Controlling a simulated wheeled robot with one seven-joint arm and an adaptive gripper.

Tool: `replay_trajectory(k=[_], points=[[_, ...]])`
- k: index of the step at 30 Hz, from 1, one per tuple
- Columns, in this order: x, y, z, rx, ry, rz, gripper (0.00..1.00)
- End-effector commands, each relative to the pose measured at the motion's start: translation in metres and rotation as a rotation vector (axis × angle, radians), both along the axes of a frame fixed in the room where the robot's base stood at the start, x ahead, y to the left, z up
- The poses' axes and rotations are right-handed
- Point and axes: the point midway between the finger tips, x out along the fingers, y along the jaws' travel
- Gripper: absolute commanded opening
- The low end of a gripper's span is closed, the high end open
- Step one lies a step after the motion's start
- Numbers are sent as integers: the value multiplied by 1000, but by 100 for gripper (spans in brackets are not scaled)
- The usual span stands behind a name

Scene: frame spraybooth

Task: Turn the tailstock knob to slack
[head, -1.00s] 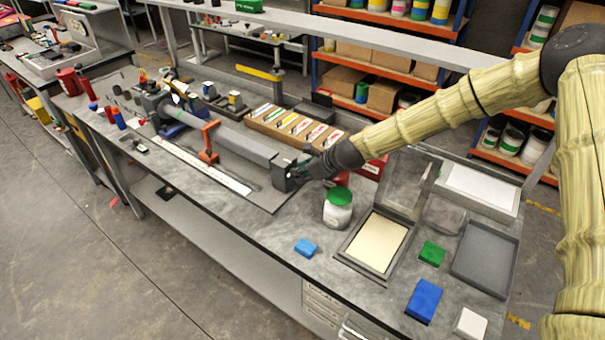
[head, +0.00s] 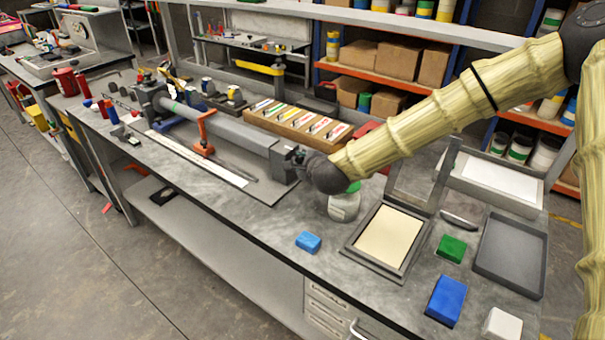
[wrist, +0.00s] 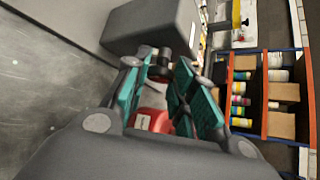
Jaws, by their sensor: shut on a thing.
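The tailstock (head: 284,163) is a dark grey block at the right end of the long grey machine on the bench. In the wrist view, the tailstock (wrist: 150,24) fills the top middle. The tailstock knob (wrist: 160,66) is small, dark and round, and sticks out of the block between my teal finger pads. My gripper (wrist: 165,75) is shut on this knob. In the head view, my gripper (head: 301,160) is at the tailstock's right end face, and the knob is hidden there by the fingers and wrist. I cannot read the knob's turn angle.
A white jar with a green lid (head: 344,205) stands just below my wrist. A framed tray (head: 352,243), blue blocks (head: 308,242) and a green block (head: 451,248) lie to the right. A wooden box of coloured cards (head: 262,122) is behind the machine. An orange clamp (head: 204,134) sits mid-machine.

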Motion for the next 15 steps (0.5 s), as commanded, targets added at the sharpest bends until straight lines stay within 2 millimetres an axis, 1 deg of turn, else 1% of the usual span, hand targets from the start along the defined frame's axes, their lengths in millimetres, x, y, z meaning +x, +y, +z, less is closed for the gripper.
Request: replay_trajectory(k=[1, 15], points=[[0, -3, -14, -25, -26, -6, 2], [-1, -3, -17, -246, -331, -8, 2]])
